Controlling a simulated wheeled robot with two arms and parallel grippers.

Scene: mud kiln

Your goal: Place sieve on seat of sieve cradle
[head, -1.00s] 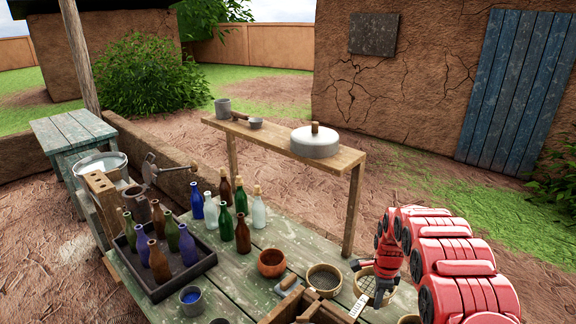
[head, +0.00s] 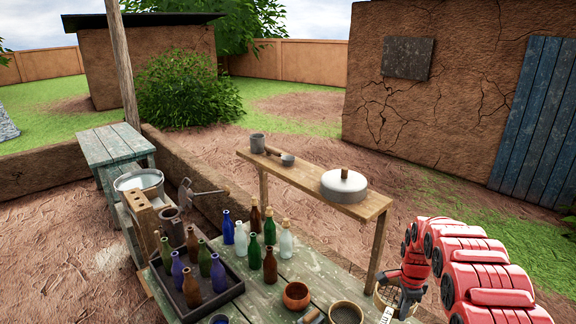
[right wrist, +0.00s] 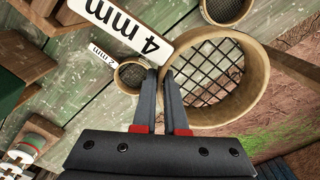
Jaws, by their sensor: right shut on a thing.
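A round wooden-rimmed sieve with coarse black mesh (right wrist: 212,74) is held in my right gripper (right wrist: 168,72). The fingers are closed on its rim, beside a white "4 mm" tag. In the head view the sieve (head: 384,298) hangs under my right gripper (head: 402,298) near the bottom edge, partly hidden by it. Brown wooden pieces (right wrist: 42,15) at the upper left of the right wrist view may belong to the sieve cradle; I cannot tell. Its seat is not clearly seen. My left gripper is out of view.
Another sieve (head: 346,313) stands on the green table, beside a terracotta bowl (head: 296,295). A smaller "2 mm" sieve (right wrist: 132,77) shows in the wrist view. Several bottles and a dark bottle tray (head: 222,283) fill the table's left. A wooden shelf (head: 300,180) stands behind.

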